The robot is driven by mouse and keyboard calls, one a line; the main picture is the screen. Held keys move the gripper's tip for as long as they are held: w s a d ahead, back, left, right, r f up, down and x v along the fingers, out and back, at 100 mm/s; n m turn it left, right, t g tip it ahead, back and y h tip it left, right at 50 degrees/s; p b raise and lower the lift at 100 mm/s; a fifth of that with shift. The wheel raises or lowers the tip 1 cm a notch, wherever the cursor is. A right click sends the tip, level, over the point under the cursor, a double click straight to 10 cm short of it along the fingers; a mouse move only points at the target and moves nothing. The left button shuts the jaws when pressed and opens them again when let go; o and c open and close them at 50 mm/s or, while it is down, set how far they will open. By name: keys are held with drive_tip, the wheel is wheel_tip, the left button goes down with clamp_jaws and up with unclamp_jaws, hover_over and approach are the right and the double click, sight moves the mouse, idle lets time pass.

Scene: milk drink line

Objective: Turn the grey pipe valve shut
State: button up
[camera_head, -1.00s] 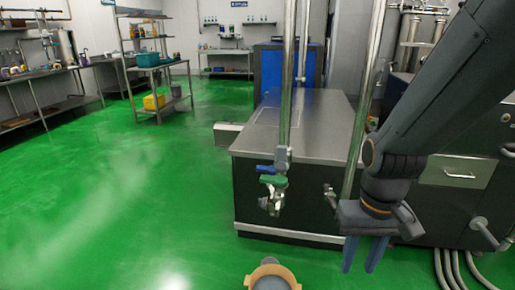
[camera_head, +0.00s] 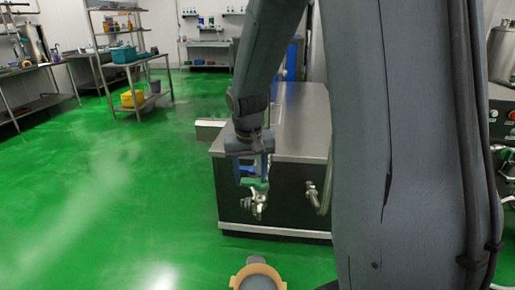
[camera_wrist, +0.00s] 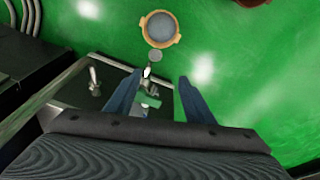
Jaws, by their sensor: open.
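A grey metal valve fitting (camera_head: 259,207) hangs at the lower end of the upright pipe, under a green handle (camera_head: 260,184). The fitting (camera_wrist: 147,82) and green handle (camera_wrist: 151,102) also show in the wrist view. A second grey metal fitting (camera_head: 311,192) is to the right, by the cabinet; it shows at the left in the wrist view (camera_wrist: 95,80). I cannot tell which one is the task's grey valve. My gripper (camera_head: 253,176) is open, its blue-grey fingers pointing down near the green-handled fitting. In the wrist view my gripper (camera_wrist: 160,76) has that fitting nearer its left finger. Contact cannot be told.
A steel-topped cabinet (camera_head: 295,118) stands behind the valves. A round vessel with a tan rim (camera_head: 258,268) is low in front. My arm hides much of the right side. Open green floor lies to the left; a shelf rack (camera_head: 130,65) is far back.

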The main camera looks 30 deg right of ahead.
drive_tip(key=w+d+r+m+t+h+p, duration=0.1)
drive_tip(key=w+d+r+m+t+p, duration=0.15)
drive_tip(key=w+d, duration=0.9)
drive_tip(key=shift+m+g, duration=0.35)
drive_tip(key=shift+g, duration=0.1)
drive_tip(key=shift+w+f+p, duration=0.2)
drive_tip(key=shift+w+f, duration=0.45)
drive_tip(key=shift+f, duration=0.35)
drive_tip(key=shift+w+f+p, duration=0.25)
drive_tip(key=shift+w+f, duration=0.35)
drive_tip(key=shift+f, duration=0.45)
drive_tip(key=shift+w+f+p, duration=0.2)
drive_tip(key=shift+w+f, duration=0.45)
drive_tip(key=shift+f, duration=0.35)
clamp_jaws()
